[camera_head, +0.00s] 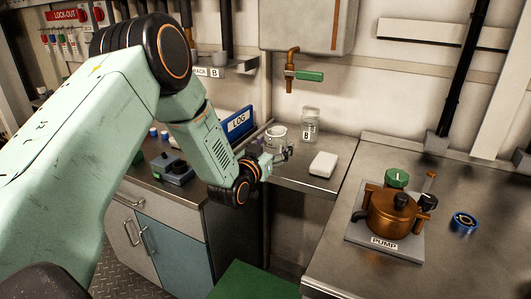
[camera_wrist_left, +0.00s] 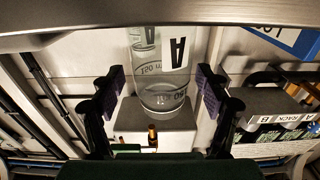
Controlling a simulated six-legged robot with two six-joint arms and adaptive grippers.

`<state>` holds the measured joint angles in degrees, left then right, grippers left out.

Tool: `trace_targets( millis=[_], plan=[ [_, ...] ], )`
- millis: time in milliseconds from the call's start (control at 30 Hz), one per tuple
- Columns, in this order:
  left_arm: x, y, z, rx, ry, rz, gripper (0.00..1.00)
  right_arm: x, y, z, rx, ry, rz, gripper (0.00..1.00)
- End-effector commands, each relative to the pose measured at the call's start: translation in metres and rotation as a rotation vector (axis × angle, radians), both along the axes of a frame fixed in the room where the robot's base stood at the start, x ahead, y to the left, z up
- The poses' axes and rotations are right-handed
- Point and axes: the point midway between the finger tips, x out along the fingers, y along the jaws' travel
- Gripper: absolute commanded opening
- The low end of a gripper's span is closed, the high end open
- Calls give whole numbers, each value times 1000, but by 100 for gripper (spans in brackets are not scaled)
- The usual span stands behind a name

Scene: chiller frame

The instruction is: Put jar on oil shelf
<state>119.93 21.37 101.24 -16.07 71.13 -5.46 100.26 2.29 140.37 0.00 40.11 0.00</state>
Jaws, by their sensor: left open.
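A clear glass jar (camera_head: 277,136) stands on the metal ledge (camera_head: 296,178) below a tap. In the left wrist view the glass jar (camera_wrist_left: 165,75) carries a white label with an A and volume marks. My left gripper (camera_head: 274,158) is at the jar's near side in the head view. Its two fingers (camera_wrist_left: 157,92) are open, one on each side of the jar, with gaps to the glass. A second clear jar (camera_head: 310,125), labelled B, stands behind to the right. I cannot tell which surface is the oil shelf. My right gripper is out of view.
A white box (camera_head: 323,164) lies right of the jar. A brass tap with a green handle (camera_head: 309,76) hangs above. A blue LOG binder (camera_head: 238,122) stands to the left. A copper pump (camera_head: 393,212) and a blue ring (camera_head: 464,222) are on the right counter (camera_head: 340,270).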

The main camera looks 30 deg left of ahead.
Motion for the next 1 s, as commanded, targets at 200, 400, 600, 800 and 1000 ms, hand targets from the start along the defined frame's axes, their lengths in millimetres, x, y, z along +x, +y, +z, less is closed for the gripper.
trace_targets(
  millis=[200, 400, 600, 800, 1000],
  plan=[
    [-35, -1, 1, -5, 4, 2, 76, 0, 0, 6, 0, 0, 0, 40],
    [-75, -4, 1, -6, 3, 3, 76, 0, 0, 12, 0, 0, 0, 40],
    [-106, -5, 1, -3, 1, 3, 76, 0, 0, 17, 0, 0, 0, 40],
    [-119, -7, 1, -1, -1, 1, 76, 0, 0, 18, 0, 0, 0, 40],
    [-120, -7, 0, 0, -1, 0, 76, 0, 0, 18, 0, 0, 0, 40]
  ],
)
